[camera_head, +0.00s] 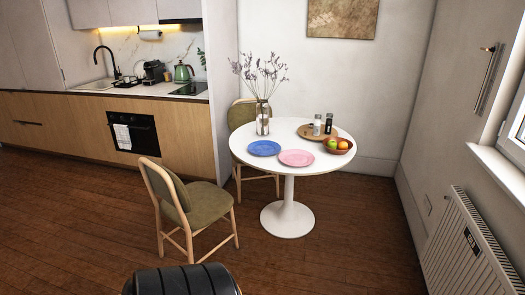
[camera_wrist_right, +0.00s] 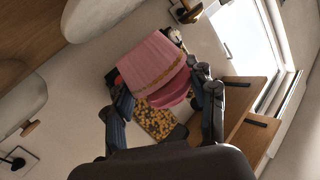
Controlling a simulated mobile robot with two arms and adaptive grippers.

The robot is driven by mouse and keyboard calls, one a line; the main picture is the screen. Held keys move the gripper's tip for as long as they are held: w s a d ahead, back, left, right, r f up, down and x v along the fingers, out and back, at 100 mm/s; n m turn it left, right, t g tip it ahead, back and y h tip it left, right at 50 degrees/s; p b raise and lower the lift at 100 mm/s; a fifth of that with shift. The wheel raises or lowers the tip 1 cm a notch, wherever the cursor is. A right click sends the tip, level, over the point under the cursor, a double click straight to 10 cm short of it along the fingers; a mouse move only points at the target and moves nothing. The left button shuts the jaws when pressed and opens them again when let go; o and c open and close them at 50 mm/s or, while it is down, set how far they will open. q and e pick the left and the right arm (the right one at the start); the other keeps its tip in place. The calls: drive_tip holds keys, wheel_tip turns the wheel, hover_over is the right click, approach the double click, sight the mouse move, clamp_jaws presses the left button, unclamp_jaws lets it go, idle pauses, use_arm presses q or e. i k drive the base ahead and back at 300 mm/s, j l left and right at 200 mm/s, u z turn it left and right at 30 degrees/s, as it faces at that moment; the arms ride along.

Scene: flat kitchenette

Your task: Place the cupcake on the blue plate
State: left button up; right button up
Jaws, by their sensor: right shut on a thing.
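The blue plate (camera_head: 264,148) lies empty on the white round table (camera_head: 245,163), near its front left edge, in the head view. My right gripper (camera_wrist_right: 158,82) shows in the right wrist view, shut on a pink thing with a yellowish band, which I take to be the cupcake (camera_wrist_right: 150,60). The cupcake sits between the two fingers and looks tilted in this view. Neither the cupcake nor my right gripper shows in the head view, so I cannot see how far they are from the plate. My left gripper is in neither view.
A pink plate (camera_head: 297,158) lies right of the blue one.

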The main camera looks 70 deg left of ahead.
sight(267, 154)
drive_tip(key=j+u, duration=0.3)
drive_tip(key=u, duration=0.15)
drive_tip(key=i+j+u, duration=0.15)
drive_tip(key=u, duration=0.25)
drive_tip(key=i+j+u, duration=0.15)
drive_tip(key=u, duration=0.3)
drive_tip(key=i+j+u, duration=0.2)
drive_tip(key=u, duration=0.2)
drive_tip(key=i+j+u, duration=0.15)
drive_tip(key=i+j, duration=0.15)
drive_tip(key=i, duration=0.25)
drive_tip(key=i+j+u, duration=0.1)
drive_tip(key=i+j, duration=0.15)
drive_tip(key=i, duration=0.25)
drive_tip(key=i+j+u, duration=0.15)
drive_tip(key=i, duration=0.4)
drive_tip(key=i+j+u, duration=0.15)
drive_tip(key=i, duration=0.45)
